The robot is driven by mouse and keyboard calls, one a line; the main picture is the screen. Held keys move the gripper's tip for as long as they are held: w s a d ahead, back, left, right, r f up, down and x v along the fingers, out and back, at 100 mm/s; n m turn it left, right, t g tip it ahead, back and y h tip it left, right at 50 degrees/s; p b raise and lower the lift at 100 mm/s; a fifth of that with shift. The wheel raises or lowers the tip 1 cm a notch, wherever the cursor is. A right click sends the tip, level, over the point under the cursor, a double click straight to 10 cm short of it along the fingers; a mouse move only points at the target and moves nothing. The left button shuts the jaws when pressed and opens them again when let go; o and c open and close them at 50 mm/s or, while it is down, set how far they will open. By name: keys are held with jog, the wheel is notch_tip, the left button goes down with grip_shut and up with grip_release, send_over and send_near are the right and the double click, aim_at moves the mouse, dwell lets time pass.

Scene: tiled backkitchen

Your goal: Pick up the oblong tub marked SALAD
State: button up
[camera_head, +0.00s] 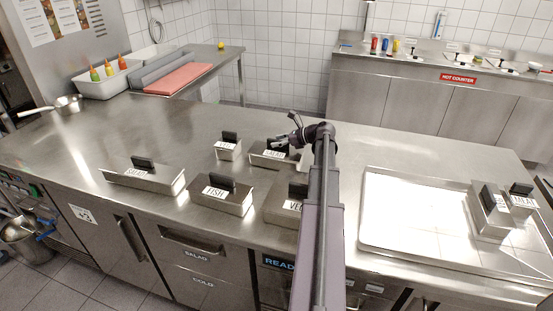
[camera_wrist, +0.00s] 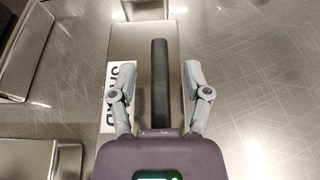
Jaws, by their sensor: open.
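An oblong steel tub with a dark bar handle on its lid (camera_wrist: 141,42) lies under my gripper (camera_wrist: 160,62) in the wrist view. My gripper is open, with one finger on each side of the handle; I cannot tell whether they touch it. A finger partly covers the tub's white label, so its word is not clear. In the head view this tub (camera_head: 262,160) is at mid-counter, partly behind my gripper (camera_head: 294,138). Another oblong tub (camera_head: 165,184) stands at the left of the counter; its label is too small to read surely.
A FISH tub (camera_head: 236,207) and a VEG tub (camera_head: 277,212) stand near the front edge, and a small tub (camera_head: 228,155) behind them. A shiny tray (camera_head: 400,243) on the right holds two tubs.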

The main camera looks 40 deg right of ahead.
dwell(0.3)
grip_shut()
jog(key=shift+r, duration=0.25)
notch_tip(320, 180, up, 10)
jog(key=p, duration=1)
jog(key=shift+f, duration=0.25)
dwell(0.5)
